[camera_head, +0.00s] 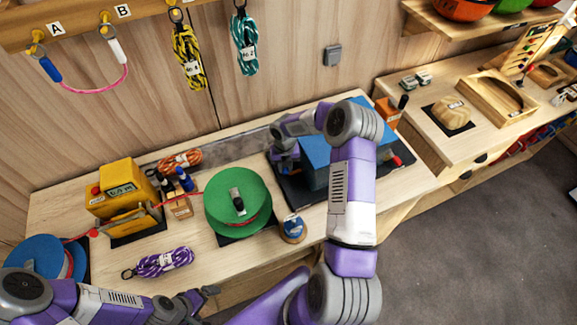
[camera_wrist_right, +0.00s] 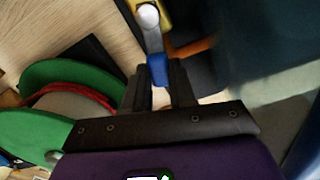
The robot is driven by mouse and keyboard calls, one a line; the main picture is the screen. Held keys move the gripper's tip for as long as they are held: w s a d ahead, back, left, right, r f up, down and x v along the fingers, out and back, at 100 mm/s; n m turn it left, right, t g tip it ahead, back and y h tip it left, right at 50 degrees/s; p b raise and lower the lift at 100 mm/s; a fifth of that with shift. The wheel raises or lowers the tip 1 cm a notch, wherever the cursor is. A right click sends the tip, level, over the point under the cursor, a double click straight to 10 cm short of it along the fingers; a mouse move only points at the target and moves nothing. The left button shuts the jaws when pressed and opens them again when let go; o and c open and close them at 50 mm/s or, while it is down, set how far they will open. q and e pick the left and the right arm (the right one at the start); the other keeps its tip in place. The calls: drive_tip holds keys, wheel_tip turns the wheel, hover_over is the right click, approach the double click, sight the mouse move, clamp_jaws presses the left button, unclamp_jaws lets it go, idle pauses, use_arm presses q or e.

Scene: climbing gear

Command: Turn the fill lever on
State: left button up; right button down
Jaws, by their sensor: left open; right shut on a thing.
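The fill lever (camera_wrist_right: 157,66) shows in the right wrist view as a metal bar with a blue grip end, joined to a yellow fitting (camera_wrist_right: 149,16). My right gripper (camera_wrist_right: 159,88) is shut on the blue end. In the head view my right gripper (camera_head: 285,162) is low at the left side of a blue box (camera_head: 316,165) on a dark base, and the lever is hidden there. My left gripper (camera_head: 203,300) is open and empty at the front edge of the bench, near the bottom of the head view.
A yellow device (camera_head: 118,185), a purple rope bundle (camera_head: 164,262) and a blue reel (camera_head: 38,255) lie further left. My right arm covers part of the bench's right side.

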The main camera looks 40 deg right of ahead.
drive_tip(key=shift+d+r, duration=0.1)
idle(0.3)
drive_tip(key=c, duration=0.9)
unclamp_jaws()
wheel_tip(320, 180, up, 8)
drive_tip(key=shift+f, duration=0.25)
